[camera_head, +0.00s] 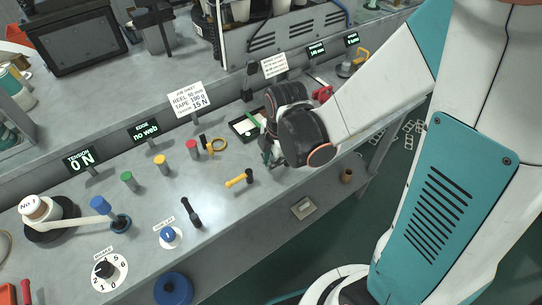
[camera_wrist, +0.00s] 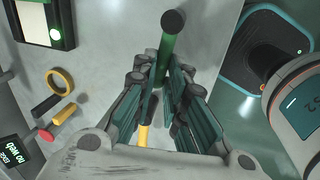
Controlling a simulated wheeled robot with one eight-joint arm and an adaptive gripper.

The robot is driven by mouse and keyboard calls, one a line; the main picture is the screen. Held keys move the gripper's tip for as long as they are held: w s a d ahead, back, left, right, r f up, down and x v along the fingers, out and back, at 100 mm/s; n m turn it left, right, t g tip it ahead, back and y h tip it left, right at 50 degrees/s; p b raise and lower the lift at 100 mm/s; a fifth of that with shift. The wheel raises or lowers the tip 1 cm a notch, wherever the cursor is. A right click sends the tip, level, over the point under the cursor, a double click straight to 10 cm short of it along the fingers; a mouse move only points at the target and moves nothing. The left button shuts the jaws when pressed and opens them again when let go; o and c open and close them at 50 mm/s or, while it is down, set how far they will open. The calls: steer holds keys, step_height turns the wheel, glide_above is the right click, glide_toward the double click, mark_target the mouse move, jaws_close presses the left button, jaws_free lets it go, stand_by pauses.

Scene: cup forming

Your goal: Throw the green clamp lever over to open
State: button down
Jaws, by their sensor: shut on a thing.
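The green clamp lever (camera_wrist: 165,58) is a green bar with a dark round knob at its end, in the upper middle of the wrist view. My gripper (camera_wrist: 172,85) is shut on the lever, with its jointed grey and teal fingers on both sides of it. The knob end sticks out beyond the fingertips. In the head view my gripper (camera_head: 268,156) is over the bench near its front edge, and my wrist hides most of the lever. I cannot tell the lever's angle there.
A yellow-handled lever (camera_head: 240,178) and a black lever (camera_head: 191,212) stand to the left. Green, yellow and red buttons line the bench, with a yellow ring (camera_head: 217,145) and a dark tray with a white pad (camera_head: 245,127) behind. The bench front between the levers is bare.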

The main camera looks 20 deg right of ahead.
steer(key=shift+s+d+n, duration=0.1)
steer(key=shift+s+n, duration=0.1)
steer(key=shift+n, duration=0.3)
steer(key=c, duration=1.6)
jaws_free()
steer(key=shift+c, duration=0.2)
steer(key=shift+r, duration=0.1)
step_height(320, 180, up, 12)
steer(key=s, duration=0.2)
steer(key=shift+s+d+f, duration=0.2)
steer(key=shift+s+d, duration=0.05)
steer(key=shift+d, duration=0.15)
